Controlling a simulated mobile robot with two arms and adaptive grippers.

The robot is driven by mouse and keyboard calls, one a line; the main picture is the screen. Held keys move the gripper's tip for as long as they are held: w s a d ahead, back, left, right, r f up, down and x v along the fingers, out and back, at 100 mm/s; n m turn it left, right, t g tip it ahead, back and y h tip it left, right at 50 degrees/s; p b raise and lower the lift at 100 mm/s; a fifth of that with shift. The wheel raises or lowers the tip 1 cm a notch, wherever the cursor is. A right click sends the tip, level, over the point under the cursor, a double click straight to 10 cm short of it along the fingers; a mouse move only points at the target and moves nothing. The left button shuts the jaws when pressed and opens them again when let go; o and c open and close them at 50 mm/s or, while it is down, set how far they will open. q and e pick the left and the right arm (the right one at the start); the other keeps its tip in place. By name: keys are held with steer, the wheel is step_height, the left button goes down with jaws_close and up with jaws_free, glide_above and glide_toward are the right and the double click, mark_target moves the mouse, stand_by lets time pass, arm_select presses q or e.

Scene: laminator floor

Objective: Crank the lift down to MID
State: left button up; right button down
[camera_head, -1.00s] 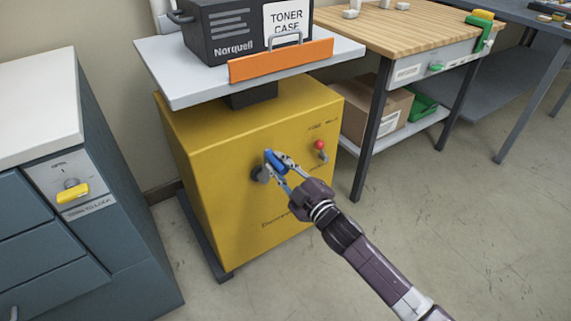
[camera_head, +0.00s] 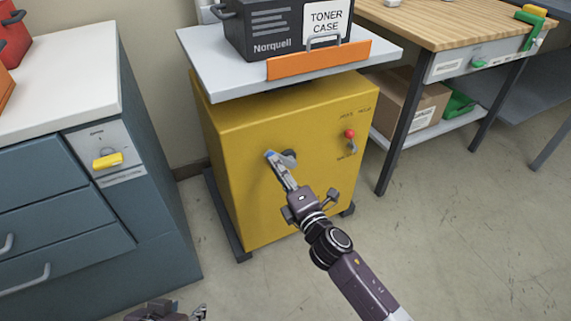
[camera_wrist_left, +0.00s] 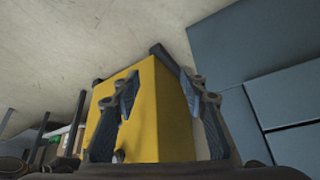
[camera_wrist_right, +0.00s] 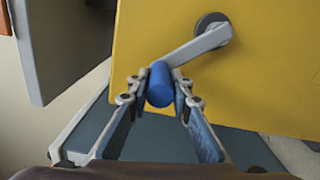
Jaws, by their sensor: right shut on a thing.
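The yellow lift cabinet (camera_head: 235,195) carries a grey platform (camera_head: 225,75) with the dark toner case (camera_head: 275,30) on it. A crank with a dark hub (camera_wrist_right: 212,28) and a grey arm (camera_wrist_right: 195,47) is on its front face. My right gripper (camera_head: 280,168) is shut on the crank's blue handle (camera_wrist_right: 160,85), which lies left of the hub in the head view. My left gripper (camera_wrist_left: 162,105) is open and empty; only its top shows at the bottom of the head view (camera_head: 168,312). No MID mark is readable.
A red-knobbed lever (camera_head: 350,136) with small labels sits right of the crank. A blue-grey cabinet (camera_head: 70,220) with a yellow knob (camera_head: 107,160) stands at left, and a wooden workbench (camera_head: 440,22) at right. Floor in front is clear.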

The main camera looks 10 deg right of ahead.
arm_select(q)
steer(key=w+d+r+t+h+b, duration=0.1)
steer(key=w+d+r+t, duration=0.2)
steer(key=w, duration=0.5)
steer(key=shift+w+r+t, duration=0.15)
steer(key=shift+r+t, duration=0.65)
steer(key=shift+r, duration=0.55)
arm_select(e)
steer(key=shift+s+a+f+n, duration=0.15)
steer(key=shift+a+f+n, duration=0.25)
steer(key=shift+f+n, duration=0.25)
steer(key=shift+s+a+f+n, duration=0.15)
steer(key=shift+a+f+n, duration=0.3)
steer(key=shift+n, duration=0.4)
steer(key=c, duration=1.7)
jaws_free()
steer(key=shift+c, duration=0.2)
arm_select(q)
steer(key=shift+a, duration=0.1)
arm_select(e)
steer(key=shift+d, duration=0.1)
steer(key=v, duration=1.2)
